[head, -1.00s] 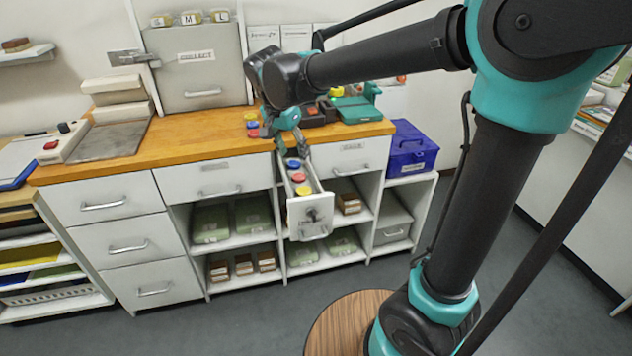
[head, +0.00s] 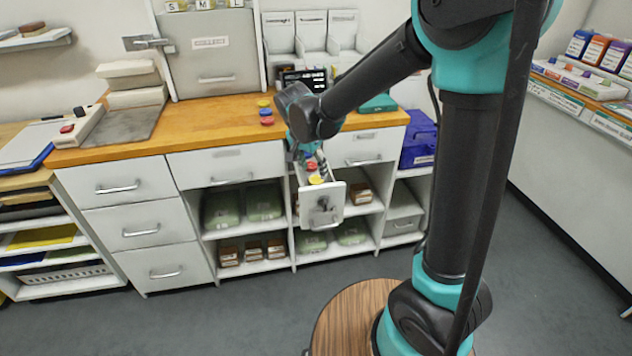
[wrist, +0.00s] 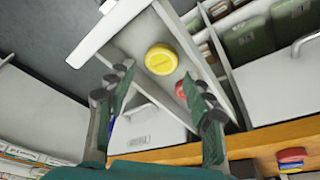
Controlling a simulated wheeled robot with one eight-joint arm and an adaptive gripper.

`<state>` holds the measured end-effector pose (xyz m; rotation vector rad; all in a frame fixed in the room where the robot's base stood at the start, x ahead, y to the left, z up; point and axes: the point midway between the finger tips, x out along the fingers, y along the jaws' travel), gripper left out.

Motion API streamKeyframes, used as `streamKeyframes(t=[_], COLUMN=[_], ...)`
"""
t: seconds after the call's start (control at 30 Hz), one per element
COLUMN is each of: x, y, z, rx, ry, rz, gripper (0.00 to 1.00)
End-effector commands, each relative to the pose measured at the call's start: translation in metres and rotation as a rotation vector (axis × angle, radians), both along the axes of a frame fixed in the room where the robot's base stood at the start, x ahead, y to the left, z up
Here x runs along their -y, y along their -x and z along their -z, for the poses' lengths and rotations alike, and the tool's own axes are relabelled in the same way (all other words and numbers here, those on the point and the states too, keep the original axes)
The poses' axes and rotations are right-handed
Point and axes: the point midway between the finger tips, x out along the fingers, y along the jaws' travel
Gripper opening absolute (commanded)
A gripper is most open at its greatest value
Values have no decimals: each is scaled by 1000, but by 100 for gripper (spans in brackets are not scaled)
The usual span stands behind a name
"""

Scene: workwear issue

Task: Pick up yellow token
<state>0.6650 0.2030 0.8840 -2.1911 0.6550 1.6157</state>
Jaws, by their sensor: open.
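A yellow token (head: 316,180) lies in the open narrow drawer (head: 322,208), towards its front. It also shows in the wrist view (wrist: 161,59), flat and round on the drawer floor. A red token (head: 312,166) lies behind it, and its partly hidden edge shows in the wrist view (wrist: 180,88). My gripper (wrist: 162,92) is open and empty, its fingers spread below the yellow token in the wrist picture and apart from it. In the head view my gripper (head: 306,151) is over the back of the drawer and partly hides the inside.
Another yellow token (head: 263,103) is on the wooden counter (head: 205,123), with a red token (head: 266,112) and more nearby. The drawer's walls stand close around its tokens. A blue box (head: 418,150) is to the right. The floor before the drawer is clear.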

Motion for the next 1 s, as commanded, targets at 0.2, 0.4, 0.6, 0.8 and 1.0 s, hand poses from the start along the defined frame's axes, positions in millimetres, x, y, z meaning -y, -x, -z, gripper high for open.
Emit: streamKeyframes(t=[0.2,0.4,0.6,0.8,1.0], x=[2,5,5,5,5], y=[-9,-12,-12,-12,-12], z=[30,43,43,43,43], rx=[0,0,0,0,0], ry=[0,0,0,0,0], rz=[1,1,1,0,0], gripper=[52,52,52,28,19])
